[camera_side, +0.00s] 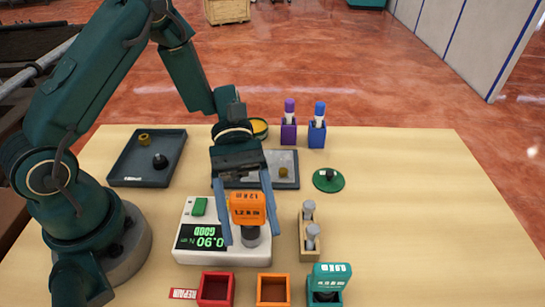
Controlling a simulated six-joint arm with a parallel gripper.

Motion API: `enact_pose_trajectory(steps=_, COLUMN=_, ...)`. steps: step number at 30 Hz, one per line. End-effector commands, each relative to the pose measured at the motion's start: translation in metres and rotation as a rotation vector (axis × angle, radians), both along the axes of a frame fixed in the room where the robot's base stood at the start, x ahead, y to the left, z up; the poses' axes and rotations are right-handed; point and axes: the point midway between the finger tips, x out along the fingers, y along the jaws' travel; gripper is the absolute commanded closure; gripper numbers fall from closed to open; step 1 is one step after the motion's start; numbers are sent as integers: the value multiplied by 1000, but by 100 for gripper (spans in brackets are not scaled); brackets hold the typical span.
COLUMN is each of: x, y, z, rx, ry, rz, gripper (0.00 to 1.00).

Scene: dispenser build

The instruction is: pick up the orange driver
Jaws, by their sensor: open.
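The orange driver (247,208) stands upright on the right part of the white tester (222,256), with its dark lower end on the tester's top. Its orange head bears a label reading about 1.2. My gripper (246,238) is open and points down, with one finger on each side of the orange driver. I cannot tell whether either finger touches it. The tester's display (201,237) reads 0.90 and GOOD in green, upside down in this view.
A teal driver (331,276) stands in a teal holder at front right, beside empty orange (273,290) and red (216,289) holders. A wooden block (301,239) with grey-topped pieces is right of the tester. Trays (123,181) lie behind. The table's right side is clear.

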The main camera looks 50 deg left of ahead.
Motion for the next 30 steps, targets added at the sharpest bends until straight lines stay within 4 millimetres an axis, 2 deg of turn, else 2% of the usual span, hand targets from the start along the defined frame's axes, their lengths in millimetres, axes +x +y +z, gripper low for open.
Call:
enact_pose_trajectory(steps=10, x=-4, y=-6, z=-3, rx=1, ry=0, rz=0, gripper=31)
enact_pose_trajectory(steps=11, x=-4, y=-6, z=-3, rx=1, ry=0, rz=0, gripper=38)
enact_pose_trajectory(steps=15, x=-4, y=-5, z=-3, rx=1, ry=0, rz=0, gripper=92)
enact_pose_trajectory(steps=16, x=-4, y=-5, z=-3, rx=1, ry=0, rz=0, gripper=100)
enact_pose_trajectory(steps=30, x=-3, y=-5, z=3, rx=1, ry=-3, rz=0, gripper=100)
